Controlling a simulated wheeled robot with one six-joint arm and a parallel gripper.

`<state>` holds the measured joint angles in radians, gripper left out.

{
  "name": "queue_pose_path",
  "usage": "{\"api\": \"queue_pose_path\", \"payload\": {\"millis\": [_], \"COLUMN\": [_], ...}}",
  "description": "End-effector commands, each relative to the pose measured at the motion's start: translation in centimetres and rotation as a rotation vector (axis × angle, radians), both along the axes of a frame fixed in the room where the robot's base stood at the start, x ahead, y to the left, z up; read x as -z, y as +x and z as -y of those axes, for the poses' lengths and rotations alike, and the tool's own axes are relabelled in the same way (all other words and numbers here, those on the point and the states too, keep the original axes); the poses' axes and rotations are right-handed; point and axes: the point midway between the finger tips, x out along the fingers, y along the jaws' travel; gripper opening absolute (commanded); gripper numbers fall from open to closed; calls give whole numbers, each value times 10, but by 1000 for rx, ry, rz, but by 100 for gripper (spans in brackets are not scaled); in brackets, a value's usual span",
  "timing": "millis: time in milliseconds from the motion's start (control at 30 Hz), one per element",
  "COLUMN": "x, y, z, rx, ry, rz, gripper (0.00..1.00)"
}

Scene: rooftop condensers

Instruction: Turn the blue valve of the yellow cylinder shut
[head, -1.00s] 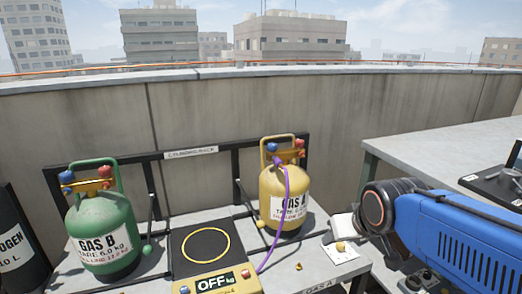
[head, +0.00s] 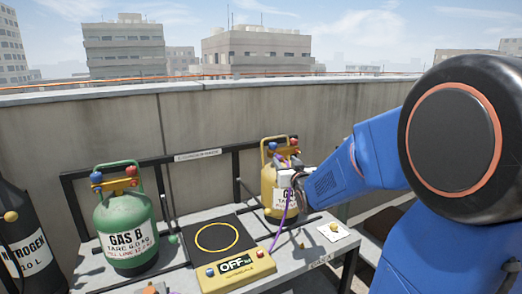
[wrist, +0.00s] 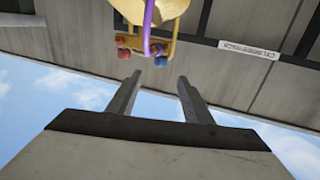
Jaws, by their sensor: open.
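The yellow cylinder (head: 270,190) stands at the right of the bench in the head view, with a purple hose (head: 291,210) on it. Its blue valve (head: 272,146) is at the upper left of its top, with a red valve (head: 294,142) to the right. My gripper (head: 289,176) is in front of the cylinder and hides part of its label. In the wrist view, seemingly upside down, the open, empty fingers (wrist: 158,80) point toward the cylinder's top (wrist: 150,12). The blue valve (wrist: 160,48) shows beyond them, apart from both fingers.
A green cylinder (head: 125,225) with its own blue and red valves stands at left. A scale (head: 218,238) reading OFF lies between the cylinders. A black rack rail (head: 235,151) runs behind them. A dark nitrogen cylinder (head: 22,225) stands far left.

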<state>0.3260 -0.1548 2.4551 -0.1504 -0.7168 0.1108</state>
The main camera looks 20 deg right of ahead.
Motion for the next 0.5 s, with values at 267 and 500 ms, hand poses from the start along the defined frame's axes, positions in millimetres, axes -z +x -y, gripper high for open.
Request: {"api": "queue_pose_path", "payload": {"millis": [267,500], "x": [-1,-1], "y": [16,50], "z": [6,14], "rx": [0,0], "ry": [-2,-2], "rz": [18,17], "gripper": [46,46]}}
